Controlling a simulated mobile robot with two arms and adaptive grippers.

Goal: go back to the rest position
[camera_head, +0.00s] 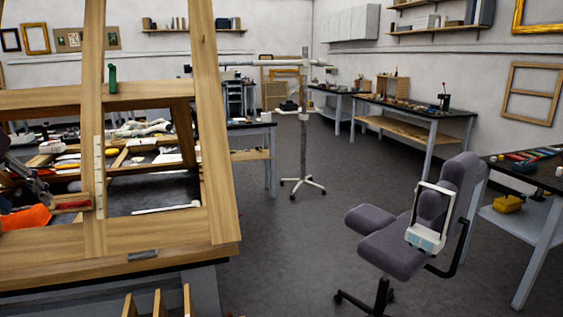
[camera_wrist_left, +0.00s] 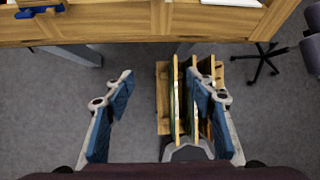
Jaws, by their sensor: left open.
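Below the fingers is grey floor and a wooden slotted rack (camera_wrist_left: 163,97) holding upright panels. The right finger overlaps the rack in the picture; no contact can be made out. My right gripper is in neither view.
A large wooden frame (camera_head: 222,150) stands over the worktable, with an orange item (camera_head: 27,217) behind it. The table edge (camera_wrist_left: 125,30) crosses the top of the wrist view. An office chair (camera_head: 395,240) stands at right; open floor (camera_head: 275,250) lies between.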

